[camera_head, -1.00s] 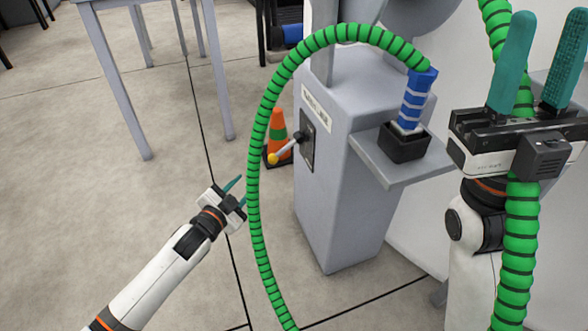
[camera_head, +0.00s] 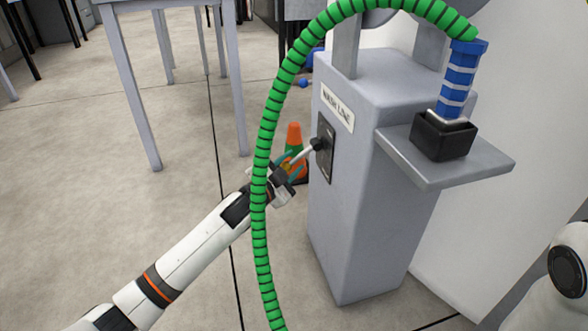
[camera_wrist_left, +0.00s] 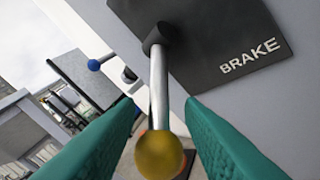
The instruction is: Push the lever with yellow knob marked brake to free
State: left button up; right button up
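The brake lever (camera_head: 306,152) sticks out from a dark plate (camera_head: 326,165) on the side of the grey cabinet. The left wrist view shows its metal rod (camera_wrist_left: 158,90), yellow knob (camera_wrist_left: 159,156) and the word BRAKE on the plate (camera_wrist_left: 215,35). My left gripper (camera_head: 288,165) is at the lever's outer end. Its green fingers are open, one on each side of the rod and knob, with gaps showing. The knob is hard to make out in the head view. My right gripper is out of view.
A green hose (camera_head: 262,160) arches in front of my left forearm to a blue handle (camera_head: 458,82) over a black socket (camera_head: 443,135) on the shelf. An orange cone (camera_head: 294,132) stands behind the lever. A blue-knobbed lever (camera_wrist_left: 94,65) shows beyond.

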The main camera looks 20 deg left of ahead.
pick_arm(q)
jog(key=shift+x, duration=0.9)
jog(key=shift+c, duration=0.2)
grip_shut()
jog(key=shift+a, duration=0.1)
